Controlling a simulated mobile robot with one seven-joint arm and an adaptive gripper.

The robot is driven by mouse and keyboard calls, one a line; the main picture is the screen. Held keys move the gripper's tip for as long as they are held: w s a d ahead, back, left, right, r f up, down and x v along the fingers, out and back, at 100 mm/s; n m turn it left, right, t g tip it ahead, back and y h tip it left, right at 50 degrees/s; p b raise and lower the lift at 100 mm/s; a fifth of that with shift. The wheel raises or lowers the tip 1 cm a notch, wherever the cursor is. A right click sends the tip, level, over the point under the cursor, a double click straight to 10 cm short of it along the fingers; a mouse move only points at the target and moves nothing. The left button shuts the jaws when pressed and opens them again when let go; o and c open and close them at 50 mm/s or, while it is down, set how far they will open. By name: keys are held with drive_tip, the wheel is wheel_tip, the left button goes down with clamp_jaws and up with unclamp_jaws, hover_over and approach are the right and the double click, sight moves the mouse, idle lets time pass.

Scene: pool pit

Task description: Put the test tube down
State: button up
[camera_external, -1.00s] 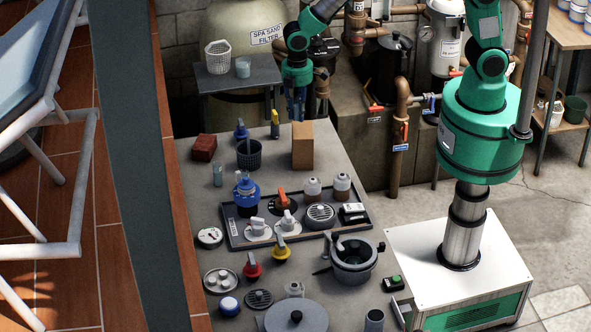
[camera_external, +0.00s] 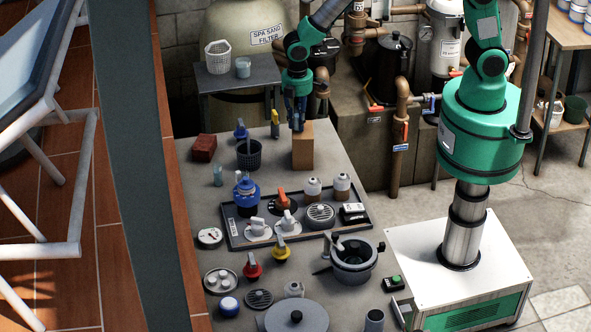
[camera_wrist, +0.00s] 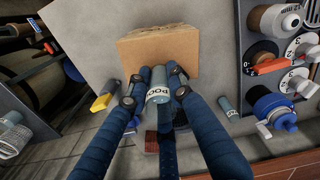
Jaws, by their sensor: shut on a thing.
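My gripper (camera_wrist: 156,86) is shut on a grey-blue test tube (camera_wrist: 158,78) with a pale lettered band, seen between the fingertips in the wrist view. In the external view my gripper (camera_external: 297,118) points down at the tan block (camera_external: 303,152) near the back of the grey table. The tan block also shows just past the fingertips in the wrist view (camera_wrist: 158,50). I cannot tell whether the tube touches it. The held tube cannot be made out in the external view.
A dark mesh cup (camera_external: 249,155), a red brick (camera_external: 204,148) and a yellow-handled item (camera_external: 275,124) are near the block. A tray (camera_external: 236,238) with a blue valve (camera_external: 246,192), knobs and jars lies in front. Bare tabletop (camera_external: 335,160) shows right of the block.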

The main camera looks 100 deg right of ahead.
drive_tip(key=o, duration=0.9)
drive_tip(key=shift+o, duration=0.2)
drive_tip(key=shift+r, duration=0.1)
wheel_tip(320, 180, up, 12)
idle(0.4)
